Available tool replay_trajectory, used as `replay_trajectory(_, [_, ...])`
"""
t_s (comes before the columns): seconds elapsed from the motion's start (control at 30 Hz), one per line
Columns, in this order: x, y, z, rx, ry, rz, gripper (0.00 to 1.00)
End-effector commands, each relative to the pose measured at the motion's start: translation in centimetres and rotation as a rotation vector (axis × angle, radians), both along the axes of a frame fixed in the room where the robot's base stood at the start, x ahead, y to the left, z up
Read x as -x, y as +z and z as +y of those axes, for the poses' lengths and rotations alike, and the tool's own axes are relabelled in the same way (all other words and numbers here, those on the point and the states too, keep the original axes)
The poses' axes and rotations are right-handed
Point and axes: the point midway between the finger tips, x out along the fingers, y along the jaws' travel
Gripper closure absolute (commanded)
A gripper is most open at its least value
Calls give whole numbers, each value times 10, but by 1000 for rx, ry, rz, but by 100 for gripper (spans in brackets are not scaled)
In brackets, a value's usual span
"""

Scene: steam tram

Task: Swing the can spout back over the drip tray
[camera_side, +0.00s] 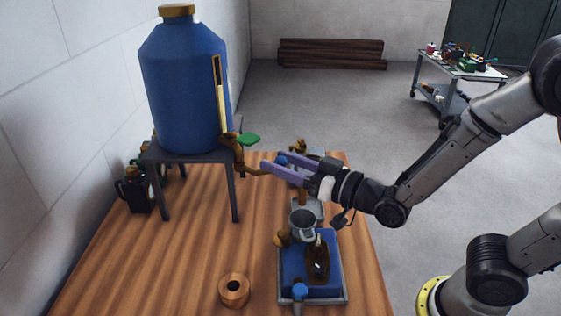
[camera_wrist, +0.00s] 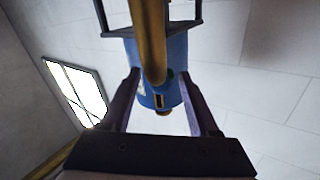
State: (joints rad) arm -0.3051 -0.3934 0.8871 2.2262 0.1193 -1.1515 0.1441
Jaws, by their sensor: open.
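A large blue can (camera_side: 185,90) with a brass cap stands on a dark stand (camera_side: 190,156). A brass spout (camera_side: 240,160) with a green lever (camera_side: 249,139) comes off its lower right side, its outer end close to my gripper's fingertips. My gripper (camera_side: 271,161) is open, with two purple fingers pointing left at the spout. In the wrist view, the brass spout (camera_wrist: 150,45) runs between the spread fingers, with the blue can (camera_wrist: 166,70) behind it. Contact cannot be told. A blue-floored tray with a grey rim (camera_side: 281,285) lies lower right; whether it is the drip tray is unclear.
A grey cup (camera_side: 302,224), a dark bottle (camera_side: 317,262) and a blue-ended tool (camera_side: 299,291) are at the tray. A copper ring (camera_side: 233,290) lies on the wooden table (camera_side: 160,255). Dark cans (camera_side: 135,188) stand behind the stand. The left front table is clear.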

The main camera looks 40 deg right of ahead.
Motion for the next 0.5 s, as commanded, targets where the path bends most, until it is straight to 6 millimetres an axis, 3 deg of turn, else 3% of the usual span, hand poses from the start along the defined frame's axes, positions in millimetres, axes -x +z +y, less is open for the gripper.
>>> replay_trajectory(0.37, [-5, 0, 1, 0, 0, 0, 39])
replay_trajectory(0.5, [-5, 0, 1, 0, 0, 0, 64])
